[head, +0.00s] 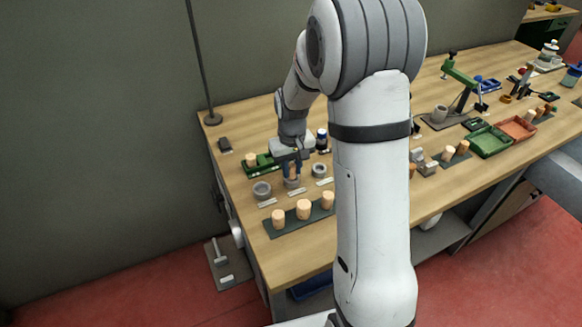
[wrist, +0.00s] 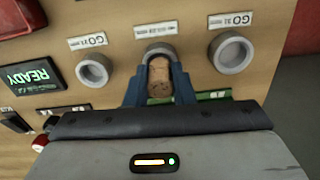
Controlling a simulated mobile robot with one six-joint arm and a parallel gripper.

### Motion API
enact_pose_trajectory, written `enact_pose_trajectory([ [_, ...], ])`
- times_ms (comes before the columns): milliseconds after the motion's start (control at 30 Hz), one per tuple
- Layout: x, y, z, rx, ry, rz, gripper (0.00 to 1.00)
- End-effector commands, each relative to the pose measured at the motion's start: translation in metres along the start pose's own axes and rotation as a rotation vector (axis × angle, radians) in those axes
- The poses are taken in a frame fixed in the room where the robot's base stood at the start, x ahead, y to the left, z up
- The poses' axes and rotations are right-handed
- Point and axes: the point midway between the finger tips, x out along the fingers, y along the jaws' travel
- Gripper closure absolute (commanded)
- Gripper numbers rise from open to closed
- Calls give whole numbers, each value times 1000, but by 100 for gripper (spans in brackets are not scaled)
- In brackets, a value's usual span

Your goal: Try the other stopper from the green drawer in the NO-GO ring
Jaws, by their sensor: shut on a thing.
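My gripper (head: 292,160) is shut on a cork stopper (wrist: 158,82), which also shows below the jaws in the head view (head: 292,172). The stopper is at the middle grey ring (wrist: 157,50) of a row of three. I cannot tell whether its lower end is inside the ring or just above it. The label by the middle ring is too small to read surely. The outer rings (wrist: 95,69) and (wrist: 231,52) have labels reading GO. The green drawer (head: 266,168) lies behind the rings in the head view, with a pale stopper (head: 251,159) at its left.
Three stoppers (head: 304,209) stand on a dark green strip at the near bench edge. A lit READY display (wrist: 32,76) shows left of the rings in the wrist view. A dark bottle (head: 322,139) stands close to my gripper. Green and orange trays (head: 489,142) are farther right.

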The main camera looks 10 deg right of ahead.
Motion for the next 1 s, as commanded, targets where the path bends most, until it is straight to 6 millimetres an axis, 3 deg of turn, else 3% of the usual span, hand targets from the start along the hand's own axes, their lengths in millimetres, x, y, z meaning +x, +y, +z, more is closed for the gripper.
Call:
enact_pose_trajectory([
  [300,4,0,0,-1,0,0,99],
  [333,4,0,0,-1,0,0,76],
  [600,4,0,0,-1,0,0,53],
  [867,2,-1,0,-1,1,0,53],
  [1000,-11,0,-1,-1,3,1,53],
])
